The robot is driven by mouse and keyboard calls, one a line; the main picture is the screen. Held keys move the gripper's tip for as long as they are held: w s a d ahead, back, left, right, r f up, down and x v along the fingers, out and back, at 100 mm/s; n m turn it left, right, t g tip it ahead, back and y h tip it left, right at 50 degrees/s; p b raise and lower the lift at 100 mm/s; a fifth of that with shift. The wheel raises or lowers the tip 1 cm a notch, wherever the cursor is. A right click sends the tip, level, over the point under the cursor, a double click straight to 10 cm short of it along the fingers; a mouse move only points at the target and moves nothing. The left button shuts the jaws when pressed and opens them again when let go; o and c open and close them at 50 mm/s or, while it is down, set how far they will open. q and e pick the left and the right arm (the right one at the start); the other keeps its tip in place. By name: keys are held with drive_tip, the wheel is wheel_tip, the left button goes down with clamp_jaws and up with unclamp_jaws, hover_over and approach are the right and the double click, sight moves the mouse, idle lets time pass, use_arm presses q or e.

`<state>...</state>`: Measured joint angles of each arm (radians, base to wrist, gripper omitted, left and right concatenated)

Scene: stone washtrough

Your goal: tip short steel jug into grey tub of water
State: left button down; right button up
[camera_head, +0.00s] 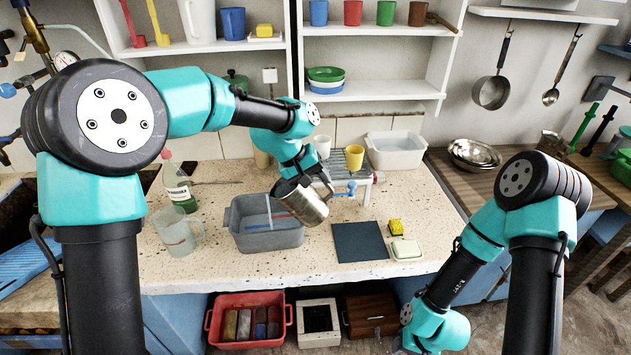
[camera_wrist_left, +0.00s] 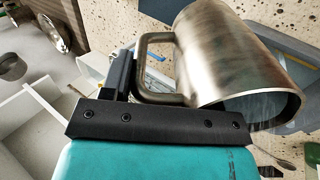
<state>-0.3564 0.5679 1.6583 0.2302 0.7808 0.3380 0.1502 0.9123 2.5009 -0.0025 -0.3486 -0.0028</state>
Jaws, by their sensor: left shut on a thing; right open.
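The short steel jug (camera_head: 304,203) hangs tilted over the right part of the grey tub (camera_head: 268,241), which stands on the speckled counter. My left gripper (camera_head: 327,182) is shut on the jug's handle, at the jug's right side. In the left wrist view the jug (camera_wrist_left: 225,50) lies on a slant, its open mouth towards the lower right, its handle (camera_wrist_left: 150,65) at the gripper; part of the tub (camera_wrist_left: 285,45) shows behind it. My right arm is folded at lower right, its gripper out of view.
A clear measuring jug (camera_head: 178,232) and a green-based bottle (camera_head: 178,187) stand left of the tub. A rack with a yellow cup (camera_head: 354,158) stands behind.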

use_arm(q)
drive_tip(key=shift+a+r+h, duration=0.25)
drive_tip(key=shift+a+h, duration=0.3)
drive_tip(key=shift+h, duration=0.25)
drive_tip(key=shift+s+a, duration=0.1)
drive_tip(key=shift+a, duration=0.1)
idle(0.9)
drive_tip(key=shift+s+a+t+h, duration=0.1)
drive_tip(key=shift+a+t+h, duration=0.2)
drive_tip(key=shift+a+h, duration=0.55)
drive_tip(key=shift+d, duration=0.2)
idle(0.8)
drive_tip(key=shift+s+a+f+h, duration=0.1)
drive_tip(key=shift+a+f+h, duration=0.15)
drive_tip(key=shift+a+h, duration=0.75)
drive_tip(key=shift+d, duration=0.15)
drive_tip(key=shift+h, duration=0.25)
idle(0.4)
